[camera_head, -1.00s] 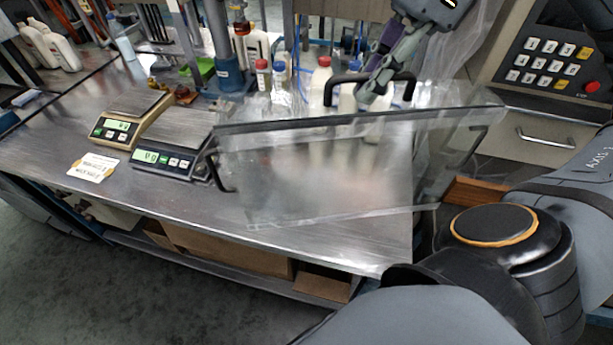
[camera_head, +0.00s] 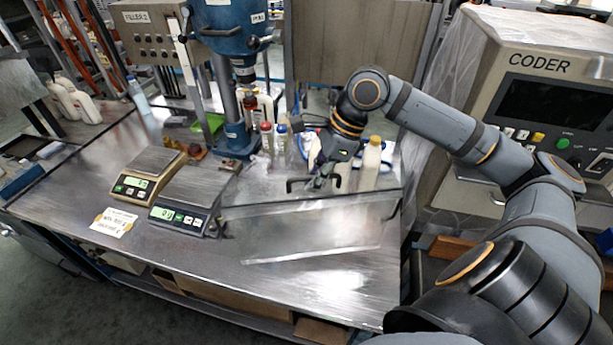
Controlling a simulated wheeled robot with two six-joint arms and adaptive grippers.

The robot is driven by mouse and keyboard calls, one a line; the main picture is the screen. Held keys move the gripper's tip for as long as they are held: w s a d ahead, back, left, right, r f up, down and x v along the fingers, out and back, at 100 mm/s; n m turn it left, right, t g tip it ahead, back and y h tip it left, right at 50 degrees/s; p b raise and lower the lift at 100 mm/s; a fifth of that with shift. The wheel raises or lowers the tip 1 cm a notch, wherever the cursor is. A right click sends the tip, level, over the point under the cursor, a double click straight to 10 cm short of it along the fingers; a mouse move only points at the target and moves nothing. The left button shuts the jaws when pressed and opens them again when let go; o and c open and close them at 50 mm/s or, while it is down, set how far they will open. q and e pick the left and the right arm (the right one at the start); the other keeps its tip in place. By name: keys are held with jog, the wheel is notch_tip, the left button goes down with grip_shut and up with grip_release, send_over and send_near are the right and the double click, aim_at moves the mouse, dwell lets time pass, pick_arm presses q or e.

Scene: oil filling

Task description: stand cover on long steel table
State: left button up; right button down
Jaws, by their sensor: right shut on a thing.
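The cover is a clear see-through panel (camera_head: 310,233) with a dark top edge and a black handle on top. It is low over the right part of the long steel table (camera_head: 180,262); I cannot tell whether its lower edge touches the steel. My right gripper (camera_head: 318,182) is shut on the cover's top handle, reaching down from above. Another black handle shows at the cover's left end, close to the dark scale. My left gripper is not in view.
A beige scale (camera_head: 148,172) and a dark scale (camera_head: 190,197) stand left of the cover. Several bottles, one a white bottle (camera_head: 370,165), stand behind it. A blue filler machine (camera_head: 234,75) stands at the back. The coder (camera_head: 545,100) is at the right.

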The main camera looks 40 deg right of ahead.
aim_at(312, 215)
jog(key=shift+w+a+f+p, duration=0.2)
jog(key=shift+w+f+p, duration=0.3)
jog(key=shift+w+p, duration=0.1)
jog(key=shift+w+d+f, duration=0.1)
jog(key=shift+w+f, duration=0.15)
jog(key=shift+f, duration=0.25)
jog(key=shift+w+f, duration=0.35)
jog(key=shift+f, duration=0.1)
notch_tip(312, 215, down, 3)
jog(key=shift+w+f, duration=0.15)
jog(key=shift+f, duration=0.05)
jog(key=c, duration=1.4)
grip_release()
